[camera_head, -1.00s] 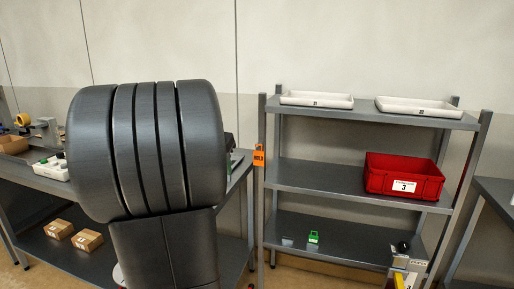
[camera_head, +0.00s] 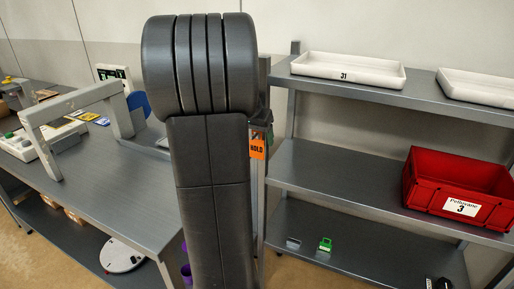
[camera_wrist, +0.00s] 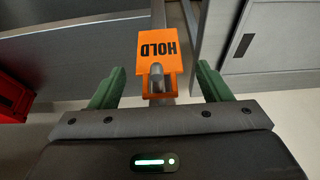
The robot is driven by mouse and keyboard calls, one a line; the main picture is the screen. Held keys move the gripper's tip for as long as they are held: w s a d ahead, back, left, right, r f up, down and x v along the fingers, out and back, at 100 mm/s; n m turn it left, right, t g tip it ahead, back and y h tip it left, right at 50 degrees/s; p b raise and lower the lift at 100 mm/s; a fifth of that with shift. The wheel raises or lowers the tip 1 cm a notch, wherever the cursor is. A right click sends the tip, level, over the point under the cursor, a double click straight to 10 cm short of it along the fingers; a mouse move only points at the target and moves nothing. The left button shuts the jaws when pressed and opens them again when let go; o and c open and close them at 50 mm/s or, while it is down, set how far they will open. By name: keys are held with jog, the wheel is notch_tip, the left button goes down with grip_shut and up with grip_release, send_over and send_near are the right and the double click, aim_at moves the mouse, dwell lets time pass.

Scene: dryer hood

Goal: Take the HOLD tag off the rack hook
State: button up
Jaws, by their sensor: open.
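The orange HOLD tag (camera_head: 257,150) hangs at the left post of the shelf rack (camera_head: 335,165), just right of my arm in the head view. In the wrist view the tag (camera_wrist: 155,50) appears upside down, with a grey hook (camera_wrist: 157,78) in front of its lower part. My gripper (camera_wrist: 157,80) is open, with one green finger on each side of the tag and hook. Gaps show between the fingers and the tag, and nothing is gripped. In the head view my arm hides most of the gripper.
White trays (camera_head: 347,70) stand on the top shelf and a red crate (camera_head: 459,191) on the middle one. A small green item (camera_head: 325,244) lies on the bottom shelf. A grey workbench (camera_head: 140,190) with a raised frame stands left of my arm.

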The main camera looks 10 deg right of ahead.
jog(key=shift+x, duration=1.3)
jog(key=c, duration=1.1)
jog(key=shift+o, duration=0.2)
jog(key=shift+r+p, duration=0.3)
jog(key=shift+r, duration=0.1)
